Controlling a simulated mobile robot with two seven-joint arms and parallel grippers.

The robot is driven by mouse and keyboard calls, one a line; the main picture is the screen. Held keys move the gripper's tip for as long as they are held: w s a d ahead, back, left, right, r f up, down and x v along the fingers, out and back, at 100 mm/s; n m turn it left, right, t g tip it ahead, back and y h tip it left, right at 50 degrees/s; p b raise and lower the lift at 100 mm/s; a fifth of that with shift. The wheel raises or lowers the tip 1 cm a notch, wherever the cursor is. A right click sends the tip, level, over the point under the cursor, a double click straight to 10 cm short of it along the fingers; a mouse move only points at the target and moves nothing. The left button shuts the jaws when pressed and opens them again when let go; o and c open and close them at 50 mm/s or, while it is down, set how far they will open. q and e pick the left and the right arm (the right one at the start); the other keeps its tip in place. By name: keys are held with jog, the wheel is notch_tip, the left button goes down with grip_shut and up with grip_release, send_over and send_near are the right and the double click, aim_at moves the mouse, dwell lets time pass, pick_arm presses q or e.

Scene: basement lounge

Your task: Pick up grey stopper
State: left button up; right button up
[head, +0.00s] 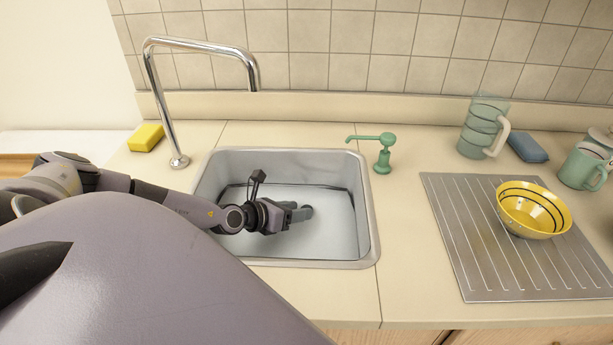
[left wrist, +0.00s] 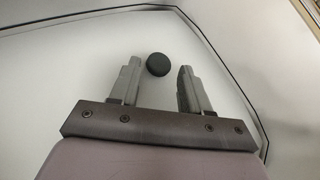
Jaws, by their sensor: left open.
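The grey stopper (left wrist: 158,64) shows in the left wrist view as a small dark round disc on the pale sink floor. It lies between the lines of the two fingertips, closer to the left finger. My left gripper (left wrist: 156,78) is open, its fingers apart and nothing held between them. In the head view my left gripper (head: 302,212) reaches down into the sink (head: 340,235) from the left. The stopper cannot be made out in the head view. How far the fingertips are above the sink floor is unclear. My right gripper is not in view.
A tall faucet (head: 165,110) stands behind the sink at the left, near a yellow sponge (head: 146,137). A green soap dispenser (head: 384,155) stands at the right rear. A yellow bowl (head: 533,208) sits on the ridged drainboard (head: 462,255). The sink walls surround my gripper.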

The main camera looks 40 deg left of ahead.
pick_arm(q)
jog(key=shift+x, duration=1.35)
jog(key=c, duration=0.8)
jog(key=shift+r, duration=0.1)
notch_tip(320, 180, up, 20)
jog(key=p, duration=0.1)
